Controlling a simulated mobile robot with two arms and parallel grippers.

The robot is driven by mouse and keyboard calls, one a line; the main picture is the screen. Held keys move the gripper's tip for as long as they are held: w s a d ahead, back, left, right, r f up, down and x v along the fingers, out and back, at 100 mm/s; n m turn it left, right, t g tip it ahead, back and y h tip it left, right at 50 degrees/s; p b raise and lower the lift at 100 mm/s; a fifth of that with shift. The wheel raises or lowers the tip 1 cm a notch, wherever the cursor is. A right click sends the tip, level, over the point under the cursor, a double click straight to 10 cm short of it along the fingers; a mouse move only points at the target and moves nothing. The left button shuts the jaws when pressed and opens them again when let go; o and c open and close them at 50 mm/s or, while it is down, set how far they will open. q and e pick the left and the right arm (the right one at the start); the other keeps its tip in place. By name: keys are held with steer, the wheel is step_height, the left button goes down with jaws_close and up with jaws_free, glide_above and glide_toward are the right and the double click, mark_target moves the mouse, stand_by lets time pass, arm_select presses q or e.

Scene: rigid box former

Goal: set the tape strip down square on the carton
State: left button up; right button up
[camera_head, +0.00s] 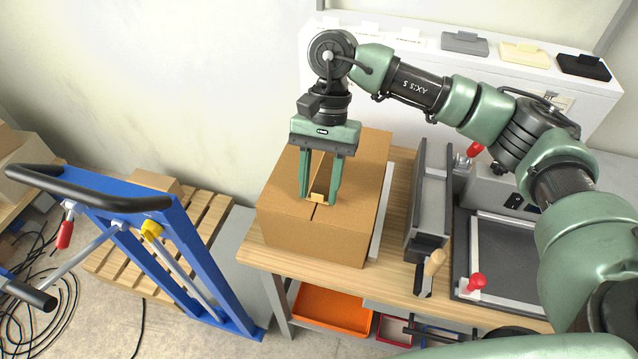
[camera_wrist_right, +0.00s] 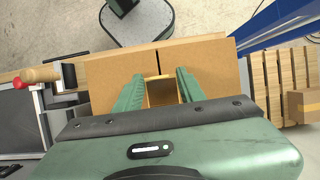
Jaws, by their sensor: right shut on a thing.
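The carton (camera_head: 342,233) is a brown cardboard box on the wooden bench top, its top flaps meeting at a dark centre seam. It also shows in the right wrist view (camera_wrist_right: 205,60). My right gripper (camera_head: 319,200) points down over the carton's top, its two green fingers shut on the tape strip (camera_head: 316,196), a small yellow-tan piece. The strip shows between the fingers in the right wrist view (camera_wrist_right: 160,90), in line with the seam. Whether the strip touches the carton I cannot tell. My left gripper is not in view.
Right of the carton stands a grey metal fixture (camera_head: 429,200) with a wooden handle, then a dark framed plate with red knobs (camera_head: 477,282). A blue hand truck (camera_head: 165,250) and wooden pallet (camera_head: 120,262) are at left. An orange tray (camera_head: 332,308) sits below the bench.

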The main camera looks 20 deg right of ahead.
steer(key=shift+f, duration=0.15)
steer(key=o, duration=1.4)
steer(key=shift+w, duration=0.1)
steer(key=shift+w+d+r+b, duration=0.15)
steer(key=shift+r+b, duration=0.15)
steer(key=shift+r, duration=0.2)
steer(key=b+v, duration=0.1)
steer(key=v, duration=0.5)
steer(key=shift+r+b, duration=0.4)
